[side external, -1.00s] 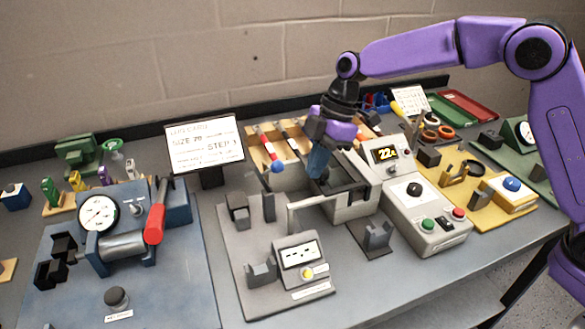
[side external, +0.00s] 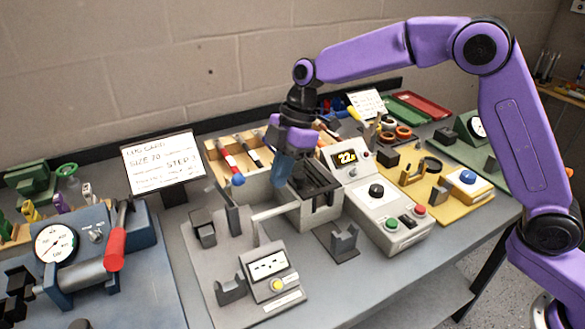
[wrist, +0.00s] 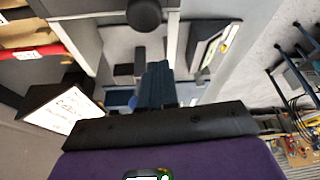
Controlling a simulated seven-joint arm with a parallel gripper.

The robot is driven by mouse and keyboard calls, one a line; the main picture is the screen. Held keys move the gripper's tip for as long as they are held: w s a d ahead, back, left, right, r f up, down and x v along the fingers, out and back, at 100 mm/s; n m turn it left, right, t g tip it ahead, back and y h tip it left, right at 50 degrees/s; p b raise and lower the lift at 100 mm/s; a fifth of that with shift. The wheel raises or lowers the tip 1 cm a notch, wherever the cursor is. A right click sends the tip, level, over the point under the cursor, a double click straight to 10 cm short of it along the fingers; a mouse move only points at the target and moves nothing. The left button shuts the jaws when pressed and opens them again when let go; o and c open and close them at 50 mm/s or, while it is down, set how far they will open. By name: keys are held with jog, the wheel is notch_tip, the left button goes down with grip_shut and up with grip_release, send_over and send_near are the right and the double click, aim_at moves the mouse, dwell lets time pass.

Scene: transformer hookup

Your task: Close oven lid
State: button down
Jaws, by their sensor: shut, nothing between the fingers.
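The oven is a light grey box (side external: 296,212) with dark parts on top, left of a control panel (side external: 352,197) with a lit display. A dark, tilted frame-like part (side external: 320,178) shows at its top; I cannot tell clearly how far the lid stands open. My gripper (side external: 279,181) points down at the left upper edge of the oven, its blue fingers together and empty. The fingers hide part of the oven's top edge, and contact cannot be told. In the wrist view, the blue fingers (wrist: 156,85) are close together, below a dark round knob (wrist: 144,14).
A grey fixture plate (side external: 225,285) with upright blocks and a meter stands front left of the oven. A small dark holder (side external: 343,243) stands in front. Behind are a wooden rack (side external: 216,160) and a sign card (side external: 160,162). A yellow station (side external: 465,198) lies right.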

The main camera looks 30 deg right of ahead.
jog(key=s+a+v, duration=0.1)
jog(key=v, duration=0.9)
jog(key=s+d+f+m+h, duration=0.1)
jog(key=s+d+f+m, duration=0.1)
jog(key=s+d, duration=0.5)
jog(key=s+d+f+m+h, duration=0.1)
jog(key=s+d+f, duration=0.3)
jog(key=s, duration=1.1)
jog(key=s+d+f+m+h, duration=0.1)
jog(key=s+d+f+m, duration=0.2)
jog(key=s+d, duration=0.7)
jog(key=shift+s+f+m+t+h, duration=0.2)
jog(key=shift+s+m+t+h, duration=0.15)
jog(key=shift+s+m, duration=0.25)
jog(key=shift+d, duration=0.1)
